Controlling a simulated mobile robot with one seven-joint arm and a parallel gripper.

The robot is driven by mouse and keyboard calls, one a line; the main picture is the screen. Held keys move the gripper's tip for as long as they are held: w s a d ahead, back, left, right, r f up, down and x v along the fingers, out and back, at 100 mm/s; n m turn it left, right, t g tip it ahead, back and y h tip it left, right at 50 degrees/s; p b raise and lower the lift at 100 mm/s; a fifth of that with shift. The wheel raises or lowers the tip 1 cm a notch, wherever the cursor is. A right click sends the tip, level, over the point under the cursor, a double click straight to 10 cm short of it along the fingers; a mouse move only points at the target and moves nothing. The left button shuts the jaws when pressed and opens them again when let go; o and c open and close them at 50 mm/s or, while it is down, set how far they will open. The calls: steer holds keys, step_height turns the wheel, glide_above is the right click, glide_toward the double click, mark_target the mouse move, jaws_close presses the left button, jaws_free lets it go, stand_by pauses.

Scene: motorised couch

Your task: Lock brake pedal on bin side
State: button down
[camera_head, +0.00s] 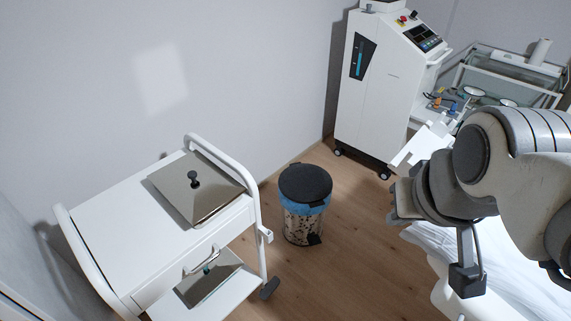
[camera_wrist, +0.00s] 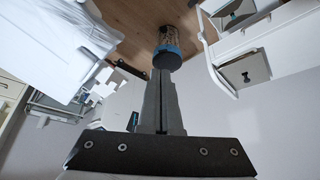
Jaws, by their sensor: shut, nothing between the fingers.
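My gripper (camera_wrist: 163,76) is shut and empty in the wrist view, its two dark fingers together. In the head view my arm hangs over the couch at right and the fingertips are not clear. The couch (camera_head: 500,262), with a white sheet, is partly hidden by my arm at the lower right; it also shows in the wrist view (camera_wrist: 55,40) at upper left. The bin (camera_head: 303,222) stands on the floor, with a black lid, blue liner and speckled body; in the wrist view the bin (camera_wrist: 172,38) shows beyond my fingertips. I cannot make out the couch's brake pedal.
A white trolley (camera_head: 110,215) with metal lidded trays stands left of the bin, its dark caster (camera_head: 270,288) near the floor gap. A white machine (camera_head: 385,90) on casters stands behind, with a glass-shelved cart (camera_head: 510,68) at right. Wooden floor (camera_head: 345,245) is clear between bin and couch.

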steer(key=w+f+n+b, duration=0.2)
steer(key=w+f+b, duration=0.35)
steer(key=w, duration=0.85)
steer(key=w+a+f+n+t+b, duration=0.1)
steer(key=w+a+f+n+b, duration=0.2)
steer(key=w+f, duration=0.95)
steer(key=w+a+f+n+t+b, duration=0.1)
steer(key=w+a+f+b, duration=0.35)
steer(key=w+f, duration=0.85)
steer(key=a+f+n+y+b, duration=0.1)
steer(key=a+f+b, duration=0.2)
steer(key=f, duration=1.3)
steer(key=a+f+n+y+b, duration=0.2)
steer(key=a+f+b, duration=0.15)
steer(key=f, duration=1.15)
steer(key=s+a+f+y+b, duration=0.1)
steer(key=s+f, duration=0.2)
steer(key=f, duration=0.5)
steer(key=s+a+f+n+y+b, duration=0.1)
steer(key=s+a+f+b, duration=0.1)
steer(key=f, duration=0.7)
steer(key=s+a+f+n+b, duration=0.1)
steer(key=s+f+b, duration=0.1)
steer(key=f, duration=0.6)
steer(key=shift+s+a+f+y, duration=0.3)
steer(key=shift+s+a+y, duration=0.1)
steer(key=shift+s, duration=0.5)
steer(key=shift+f, duration=0.1)
